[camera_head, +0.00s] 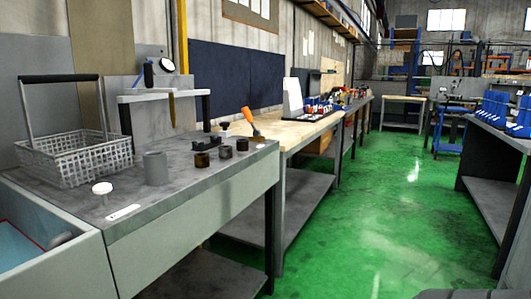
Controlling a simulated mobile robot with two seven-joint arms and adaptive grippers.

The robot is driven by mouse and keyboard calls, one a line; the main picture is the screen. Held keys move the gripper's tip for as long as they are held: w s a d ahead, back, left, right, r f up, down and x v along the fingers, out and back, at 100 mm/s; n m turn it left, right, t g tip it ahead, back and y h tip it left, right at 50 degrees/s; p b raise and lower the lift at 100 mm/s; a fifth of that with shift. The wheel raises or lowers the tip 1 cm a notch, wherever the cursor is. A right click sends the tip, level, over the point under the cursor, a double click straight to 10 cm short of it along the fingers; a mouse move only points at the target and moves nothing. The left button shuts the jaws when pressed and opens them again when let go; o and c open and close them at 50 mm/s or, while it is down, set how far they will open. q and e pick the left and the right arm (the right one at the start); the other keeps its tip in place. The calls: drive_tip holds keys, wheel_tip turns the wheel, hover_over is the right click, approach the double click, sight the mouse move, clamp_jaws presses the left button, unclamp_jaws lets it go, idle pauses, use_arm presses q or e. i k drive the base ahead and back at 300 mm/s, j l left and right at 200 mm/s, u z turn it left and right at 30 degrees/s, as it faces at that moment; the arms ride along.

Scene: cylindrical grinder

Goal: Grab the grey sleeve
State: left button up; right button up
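A plain grey cylinder, which looks like the grey sleeve (155,168), stands upright on the grey workbench (200,185) at the left. It is to the right of the wire basket and behind the white knob-shaped piece. Nothing touches it and its outer side is in clear view. Neither of my grippers is in view.
A wire basket (70,158) with a dark raised handle stands left of the sleeve. A white knob-topped piece (102,188) and a white label (123,212) lie near the front edge. Green floor (370,220) is clear.

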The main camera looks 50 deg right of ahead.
sight(225, 152)
drive_tip(key=z, duration=1.3)
